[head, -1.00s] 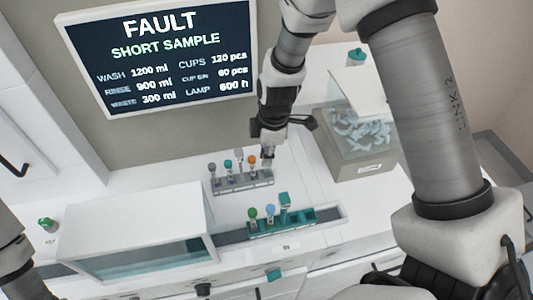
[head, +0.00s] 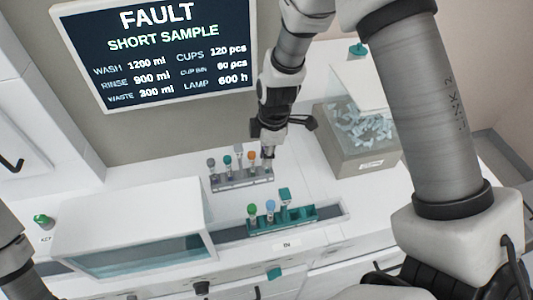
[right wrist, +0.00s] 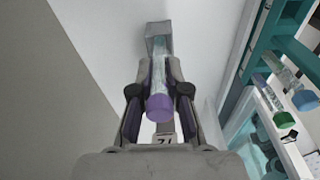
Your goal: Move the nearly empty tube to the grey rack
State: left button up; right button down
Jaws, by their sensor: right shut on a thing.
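My right gripper (head: 267,160) is at the right end of the grey rack (head: 235,184). In the right wrist view, the gripper (right wrist: 157,92) is shut on a clear tube (right wrist: 158,75) with a purple cap (right wrist: 160,108). The tube's far end meets a grey block of the rack (right wrist: 158,29); I cannot tell how deep it sits. The liquid level in it is not clear. The grey rack also holds several capped tubes, among them one with an orange cap (head: 252,155). My left gripper is out of view.
A teal rack (head: 284,224) in front holds tubes with green (head: 252,209) and blue (head: 270,205) caps. A glass-fronted box (head: 135,235) stands at left, and a bin of pale pieces (head: 362,150) at right. A screen (head: 155,50) reads "FAULT SHORT SAMPLE".

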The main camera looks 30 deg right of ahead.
jog(key=shift+f, duration=0.35)
jog(key=c, duration=1.1)
grip_release()
jog(key=shift+r, duration=0.1)
jog(key=r, duration=0.8)
jog(key=d+r, duration=0.1)
jog(key=r, duration=0.2)
jog(key=shift+s+r, duration=0.2)
jog(key=shift+r, duration=0.2)
